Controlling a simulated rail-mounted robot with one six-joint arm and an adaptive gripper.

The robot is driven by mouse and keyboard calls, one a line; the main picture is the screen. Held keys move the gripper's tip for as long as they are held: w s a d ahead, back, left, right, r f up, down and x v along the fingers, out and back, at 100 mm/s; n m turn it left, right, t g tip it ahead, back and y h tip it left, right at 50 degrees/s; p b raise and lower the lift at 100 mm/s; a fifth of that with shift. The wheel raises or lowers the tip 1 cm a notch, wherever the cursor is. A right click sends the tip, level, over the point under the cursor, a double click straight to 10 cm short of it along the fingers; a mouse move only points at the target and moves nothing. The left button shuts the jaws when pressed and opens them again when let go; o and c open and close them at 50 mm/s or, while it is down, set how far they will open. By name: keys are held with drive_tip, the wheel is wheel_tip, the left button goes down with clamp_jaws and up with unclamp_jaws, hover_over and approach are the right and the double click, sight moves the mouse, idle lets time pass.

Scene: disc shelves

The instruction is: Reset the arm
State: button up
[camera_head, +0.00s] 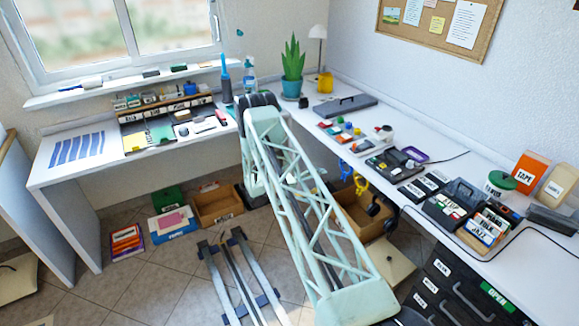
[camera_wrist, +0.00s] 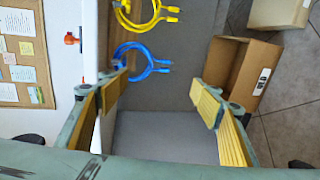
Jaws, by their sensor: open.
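My gripper (camera_wrist: 158,75) is open in the wrist view. Its two yellow-padded fingers stand wide apart, with nothing between them. My pale green lattice arm (camera_head: 300,195) crosses the middle of the head view, its elbow raised near the desk corner. In the head view the gripper cannot be made out behind the arm. A blue cable (camera_wrist: 135,72) hangs beyond the left fingertip in the wrist view. It looks apart from the finger, though the gap is hard to judge.
A yellow cable (camera_wrist: 145,24) hangs beside the blue one. A cardboard box (camera_wrist: 233,72) stands on the floor. The right desk (camera_head: 425,150) carries tools, cases and disc bins. The left desk (camera_head: 100,165) holds a striped sheet and small items. Another open box (camera_head: 217,205) stands below it.

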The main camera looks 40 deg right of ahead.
drive_tip(key=shift+r, duration=0.1)
drive_tip(key=s+a+r+m+y, duration=0.1)
drive_tip(key=a+r, duration=0.4)
drive_tip(key=r, duration=0.6)
drive_tip(key=s+a+r+g+y, duration=0.15)
drive_tip(key=a+r, duration=0.35)
drive_tip(key=r, duration=0.7)
drive_tip(key=a+r+m+y, duration=0.1)
drive_tip(key=a+r+y, duration=0.1)
drive_tip(key=a+r, duration=0.65)
drive_tip(key=s+a+r+y, duration=0.1)
drive_tip(key=s+a+r, duration=0.2)
drive_tip(key=r, duration=0.3)
drive_tip(key=s+a+r+y, duration=0.1)
drive_tip(key=s+a+r, duration=0.15)
drive_tip(key=r, duration=0.45)
drive_tip(key=s+a+r+n+t+y, duration=0.1)
drive_tip(key=s+a+r+t+y, duration=0.1)
drive_tip(key=s+a+r, duration=0.65)
drive_tip(key=s+a+r+n+t+y, duration=0.15)
drive_tip(key=s+a+r, duration=0.3)
drive_tip(key=a, duration=0.65)
drive_tip(key=s+a+r+n+t+y, duration=0.2)
drive_tip(key=s+a+t+y, duration=0.3)
drive_tip(key=s+a, duration=1.5)
drive_tip(key=shift+s+a+r+t, duration=0.15)
drive_tip(key=shift+a+r+t, duration=0.15)
drive_tip(key=shift+a+r, duration=0.15)
drive_tip(key=shift+d+r, duration=0.1)
drive_tip(key=shift+d, duration=0.05)
